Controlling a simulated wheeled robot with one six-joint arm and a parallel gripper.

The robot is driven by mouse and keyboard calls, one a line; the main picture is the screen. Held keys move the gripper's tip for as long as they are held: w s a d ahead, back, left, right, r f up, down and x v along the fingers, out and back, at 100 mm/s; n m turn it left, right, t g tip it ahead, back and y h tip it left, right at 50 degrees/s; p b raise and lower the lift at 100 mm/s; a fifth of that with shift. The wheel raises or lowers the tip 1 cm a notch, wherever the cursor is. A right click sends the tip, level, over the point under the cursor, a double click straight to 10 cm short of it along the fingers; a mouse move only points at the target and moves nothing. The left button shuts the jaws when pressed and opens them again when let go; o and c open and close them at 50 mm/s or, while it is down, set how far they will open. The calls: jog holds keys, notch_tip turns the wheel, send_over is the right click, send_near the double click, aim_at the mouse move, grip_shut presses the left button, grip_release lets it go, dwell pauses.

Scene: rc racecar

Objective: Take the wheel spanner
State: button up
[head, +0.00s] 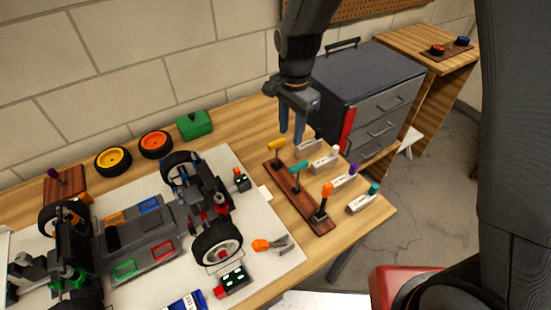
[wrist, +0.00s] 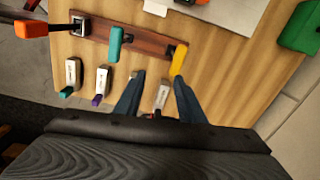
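My gripper (head: 291,136) is above the workbench beside the tool rack, its two blue fingers apart with nothing held. The fingers also show in the wrist view (wrist: 158,80). The dark red wooden rack (head: 309,213) holds upright tools with a yellow handle (head: 277,145), a teal handle (head: 298,167) and an orange handle (head: 327,189). In the wrist view, the yellow handle (wrist: 180,58) is just beyond the right fingertip and the teal handle (wrist: 115,42) lies up-left of the left one. I cannot tell which tool is the wheel spanner.
Several pale labelled pieces lie beside the rack, one (wrist: 162,97) seen between my fingers. An RC car chassis (head: 145,240) fills the white mat. A dark drawer cabinet (head: 365,85) stands behind right. A green box (head: 195,125) is at the wall.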

aim_at(277, 145)
jog(key=a, duration=0.1)
jog(key=a+f, duration=0.1)
jog(key=a+m, duration=0.1)
jog(key=shift+w+a+f, duration=0.1)
jog(key=shift+a+f, duration=0.1)
jog(key=shift+f, duration=0.15)
jog(key=shift+a+f+m, duration=0.2)
jog(key=shift+f+m, duration=0.05)
jog(key=shift+m, duration=0.05)
jog(key=shift+w+f+p, duration=0.1)
jog(key=shift+f+p, duration=1.35)
jog(key=shift+f, duration=2.35)
grip_shut()
